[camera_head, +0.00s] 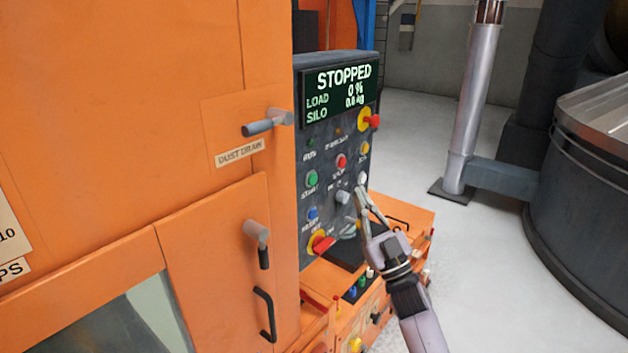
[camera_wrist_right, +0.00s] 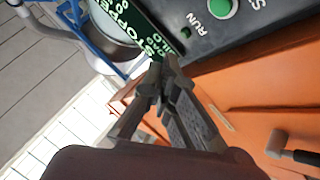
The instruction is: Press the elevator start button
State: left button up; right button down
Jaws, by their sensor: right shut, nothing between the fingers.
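A dark control panel (camera_head: 330,150) stands on the side of the orange machine, and its screen (camera_head: 340,90) reads STOPPED. A round green button (camera_head: 312,178) sits at the panel's left side, below a small dark green lamp (camera_head: 310,142); its label is too small to read. The green button also shows at the top edge of the right wrist view (camera_wrist_right: 222,8). My right gripper (camera_head: 361,200) is shut and empty, at the panel's lower right, to the right of and a little below the green button. Any contact with the panel cannot be told. My left gripper is not in view.
A red button (camera_head: 341,160), a blue button (camera_head: 312,213), a grey knob (camera_head: 342,197) and a red-handled switch (camera_head: 321,242) share the panel. A red emergency-type knob (camera_head: 373,121) projects at upper right. A machine handle (camera_head: 266,125) juts out left of the panel.

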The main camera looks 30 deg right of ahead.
aim_at(312, 179)
jog(key=shift+h, duration=0.3)
jog(key=w+a+b, duration=0.2)
jog(key=w+a, duration=0.1)
jog(key=w, duration=0.5)
jog(key=shift+a+b, duration=0.2)
jog(key=shift+b, duration=0.2)
jog(key=shift+w, duration=0.1)
dwell(0.9)
jog(key=shift+w+a, duration=0.15)
jog(key=shift+w, duration=0.25)
jog(key=shift+w+a+b, duration=0.15)
jog(key=shift+w+b, duration=0.2)
jog(key=shift+b, duration=0.1)
dwell(0.5)
jog(key=shift+s, duration=0.15)
jog(key=shift+s+d+p, duration=0.3)
jog(key=shift+s+p, duration=0.05)
jog(key=shift+s, duration=0.25)
